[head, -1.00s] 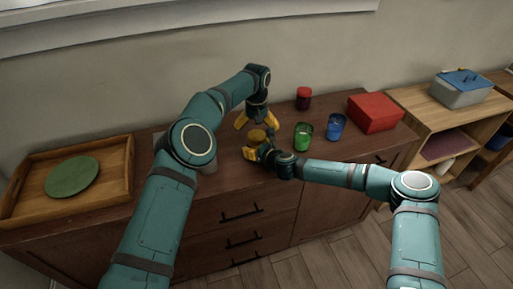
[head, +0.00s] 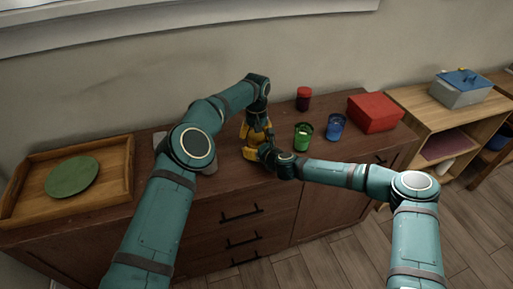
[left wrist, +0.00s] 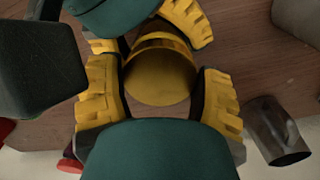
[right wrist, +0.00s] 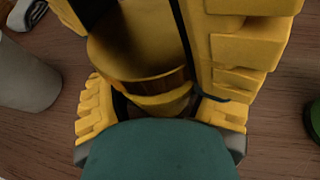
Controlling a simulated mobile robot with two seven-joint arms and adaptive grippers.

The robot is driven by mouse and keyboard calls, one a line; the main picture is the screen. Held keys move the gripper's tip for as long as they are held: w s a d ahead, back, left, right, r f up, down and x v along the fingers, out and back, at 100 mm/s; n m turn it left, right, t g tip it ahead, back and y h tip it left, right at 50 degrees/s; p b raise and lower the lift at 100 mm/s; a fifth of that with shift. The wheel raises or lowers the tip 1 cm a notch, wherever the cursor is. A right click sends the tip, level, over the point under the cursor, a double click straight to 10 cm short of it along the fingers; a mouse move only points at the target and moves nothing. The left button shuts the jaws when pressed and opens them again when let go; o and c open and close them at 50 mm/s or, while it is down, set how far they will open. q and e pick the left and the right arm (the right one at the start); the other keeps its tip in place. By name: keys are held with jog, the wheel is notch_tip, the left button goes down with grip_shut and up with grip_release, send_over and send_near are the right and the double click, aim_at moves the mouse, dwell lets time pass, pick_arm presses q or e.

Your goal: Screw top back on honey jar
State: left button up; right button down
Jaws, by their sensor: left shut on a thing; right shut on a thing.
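The honey jar (right wrist: 135,50) is yellow with a dark amber band. It stands on the brown sideboard, mostly hidden by my fingers in the head view. My left gripper (head: 257,130) points down from above and is shut on the yellow top (left wrist: 160,75), with one finger on each side in the left wrist view. My right gripper (head: 262,152) comes in low from the front right and is shut on the jar's body, as the right wrist view shows. The top and jar are together; I cannot tell whether the threads are tight.
Green (head: 303,132) and blue (head: 335,127) glasses stand close on the right, with a red jar (head: 304,98) behind and a red box (head: 375,112) further right. A wooden tray (head: 120,160) with a green plate lies left. A grey cylinder (right wrist: 25,75) stands near the jar.

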pick_arm(q)
jog(key=shift+m, duration=0.7)
jog(key=o, duration=1.3)
jog(key=shift+r, duration=0.1)
notch_tip(320, 180, up, 12)
jog(key=shift+w, duration=0.1)
pick_arm(e)
grip_release()
